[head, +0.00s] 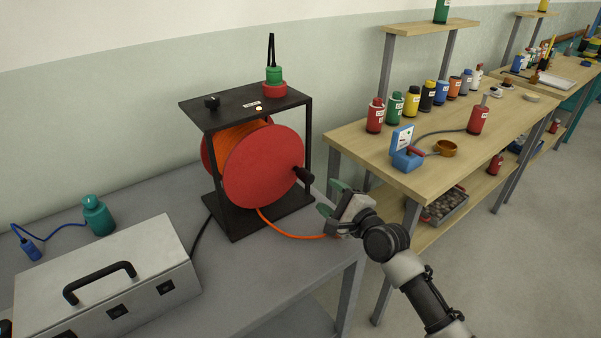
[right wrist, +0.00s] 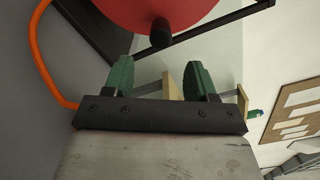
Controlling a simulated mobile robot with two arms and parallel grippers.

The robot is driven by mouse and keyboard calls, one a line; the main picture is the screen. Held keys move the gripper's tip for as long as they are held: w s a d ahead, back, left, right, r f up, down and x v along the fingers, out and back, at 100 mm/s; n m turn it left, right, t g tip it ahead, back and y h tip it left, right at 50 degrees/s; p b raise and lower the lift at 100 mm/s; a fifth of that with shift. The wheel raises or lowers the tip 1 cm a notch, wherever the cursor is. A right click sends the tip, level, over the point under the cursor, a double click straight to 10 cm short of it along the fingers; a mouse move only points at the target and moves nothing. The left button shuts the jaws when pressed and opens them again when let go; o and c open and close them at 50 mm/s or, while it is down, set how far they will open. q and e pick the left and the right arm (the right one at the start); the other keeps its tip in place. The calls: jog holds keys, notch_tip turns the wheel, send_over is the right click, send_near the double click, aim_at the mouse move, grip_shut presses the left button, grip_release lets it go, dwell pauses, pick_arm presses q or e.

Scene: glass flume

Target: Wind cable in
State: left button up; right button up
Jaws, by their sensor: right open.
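The cable reel has a red drum face (head: 262,168) inside a black frame (head: 219,185) on the grey bench. Orange cable (head: 287,234) runs from the drum's bottom rightward along the bench and passes behind my right gripper. A black crank knob (head: 304,174) sticks out from the drum's right side. My right gripper (head: 331,199) is open and empty, to the right of and a little below the knob, apart from it. In the right wrist view, the knob (right wrist: 160,33) shows beyond the gap between the green fingertips (right wrist: 158,68), and the cable (right wrist: 42,60) curves at left.
A grey metal case (head: 110,285) with a black handle and a teal bottle (head: 98,215) stand left on the bench. A green and red plug-like piece (head: 274,82) sits atop the frame. A wooden table (head: 445,180) with bottles stands at right, beyond a gap.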

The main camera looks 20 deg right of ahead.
aim_at(306, 176)
jog(key=x, duration=0.9)
jog(key=shift+w+a+b, duration=0.1)
jog(key=shift+w+b, duration=0.2)
jog(key=shift+w, duration=0.05)
grip_shut()
